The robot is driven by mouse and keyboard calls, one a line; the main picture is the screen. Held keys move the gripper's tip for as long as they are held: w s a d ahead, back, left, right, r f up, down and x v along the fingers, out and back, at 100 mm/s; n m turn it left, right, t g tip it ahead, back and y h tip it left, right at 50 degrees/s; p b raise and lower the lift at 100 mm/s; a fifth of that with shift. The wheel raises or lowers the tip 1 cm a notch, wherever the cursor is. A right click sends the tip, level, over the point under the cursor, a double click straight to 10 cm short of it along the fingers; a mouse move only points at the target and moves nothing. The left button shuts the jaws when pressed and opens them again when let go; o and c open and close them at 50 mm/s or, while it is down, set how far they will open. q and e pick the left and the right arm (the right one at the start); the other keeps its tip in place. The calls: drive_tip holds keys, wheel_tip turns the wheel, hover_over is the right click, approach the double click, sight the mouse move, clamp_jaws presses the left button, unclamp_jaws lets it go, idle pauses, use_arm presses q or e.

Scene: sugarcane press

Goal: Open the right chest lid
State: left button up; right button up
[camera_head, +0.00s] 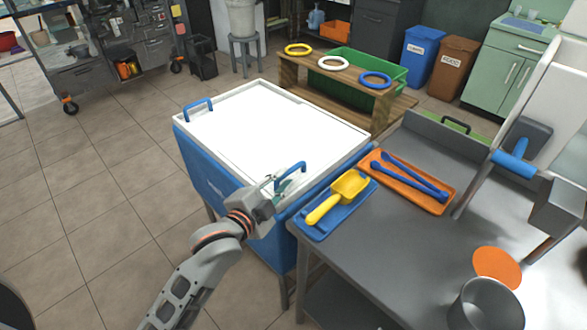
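The chest is a blue box (205,170) on legs with a white top (265,125) in a pale rim. The top looks shut, and no inside shows. One blue handle (198,104) stands at its far left. The other blue handle (291,170), on the right lid, stands near the front right corner. My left gripper (275,184) is at the near left side of this right handle, its fingertips close to the handle's foot. Whether it touches the handle, and how far its fingers are apart, is too small to tell. My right gripper is out of view.
A grey table (390,250) adjoins the chest on the right. It bears a blue tray (318,230) with a yellow scoop (340,197), an orange tray (430,200) with blue tongs, and a metal pot (485,305). A wooden ring rack (340,85) stands behind. Floor at left is clear.

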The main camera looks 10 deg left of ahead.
sight(289, 174)
use_arm(q)
drive_tip(key=x, duration=0.5)
drive_tip(key=shift+w+d+f+b, duration=0.1)
drive_tip(key=shift+w+f+b, duration=0.05)
drive_tip(key=shift+w+b, duration=0.2)
clamp_jaws()
